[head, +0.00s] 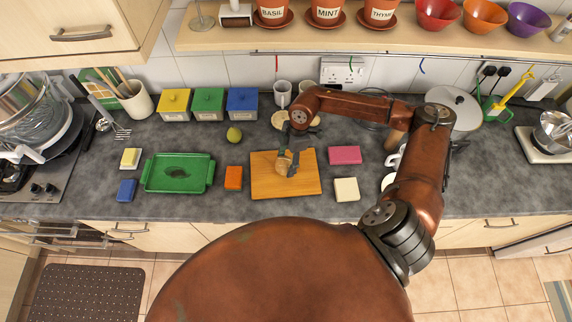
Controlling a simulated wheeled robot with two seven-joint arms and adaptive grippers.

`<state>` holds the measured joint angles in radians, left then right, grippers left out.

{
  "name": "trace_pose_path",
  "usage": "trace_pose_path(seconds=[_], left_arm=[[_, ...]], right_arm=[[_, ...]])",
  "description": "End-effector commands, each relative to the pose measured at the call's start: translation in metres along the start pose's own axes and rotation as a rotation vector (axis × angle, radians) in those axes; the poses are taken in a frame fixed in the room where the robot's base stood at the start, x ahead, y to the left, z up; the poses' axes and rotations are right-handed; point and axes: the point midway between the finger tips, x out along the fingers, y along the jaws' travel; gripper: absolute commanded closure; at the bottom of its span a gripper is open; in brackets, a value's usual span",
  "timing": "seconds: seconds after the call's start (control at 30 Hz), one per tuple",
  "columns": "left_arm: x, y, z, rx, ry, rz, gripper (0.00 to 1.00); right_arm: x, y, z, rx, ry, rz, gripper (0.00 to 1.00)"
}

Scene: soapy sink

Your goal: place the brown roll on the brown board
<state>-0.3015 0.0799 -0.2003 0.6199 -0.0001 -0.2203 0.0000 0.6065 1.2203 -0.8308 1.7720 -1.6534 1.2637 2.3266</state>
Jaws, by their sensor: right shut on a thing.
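The brown board (262,186) lies flat on the dark counter near its front edge. My right gripper (290,161) reaches down over the upper part of the board, with its arm coming in from the right. It is shut on the small brown roll (283,166), which shows at the left of the fingers. The gripper hides part of the roll. I cannot tell whether the roll touches the board or is just above it. My left gripper is not in view.
An orange block (233,178) and a green tray (178,173) lie left of the board. A pink block (345,155) and a cream block (346,189) lie to its right. A pear (234,134) and lidded canisters (208,104) stand behind. The board's left and front parts are bare.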

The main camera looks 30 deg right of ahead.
Motion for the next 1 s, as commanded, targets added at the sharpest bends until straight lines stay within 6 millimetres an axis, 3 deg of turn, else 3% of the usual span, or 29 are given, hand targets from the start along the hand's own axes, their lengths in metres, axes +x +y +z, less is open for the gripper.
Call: trace_pose_path(seconds=[0.17, 0.57, 0.6, 0.83, 1.0], left_arm=[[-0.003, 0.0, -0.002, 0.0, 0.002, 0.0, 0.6], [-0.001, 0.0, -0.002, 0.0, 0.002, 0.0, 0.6], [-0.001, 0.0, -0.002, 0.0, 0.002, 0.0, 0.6], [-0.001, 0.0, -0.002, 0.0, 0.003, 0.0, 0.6], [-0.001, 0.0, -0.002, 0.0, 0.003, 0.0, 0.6]], right_arm=[[0.025, 0.001, 0.004, 0.001, 0.002, -0.001, 0.66], [0.031, 0.002, 0.006, 0.0, 0.002, 0.001, 0.66], [0.031, 0.002, 0.006, 0.0, 0.002, 0.001, 0.4], [0.03, 0.002, 0.005, 0.0, 0.002, 0.001, 0.25], [0.03, 0.002, 0.005, 0.0, 0.002, 0.001, 0.25]])
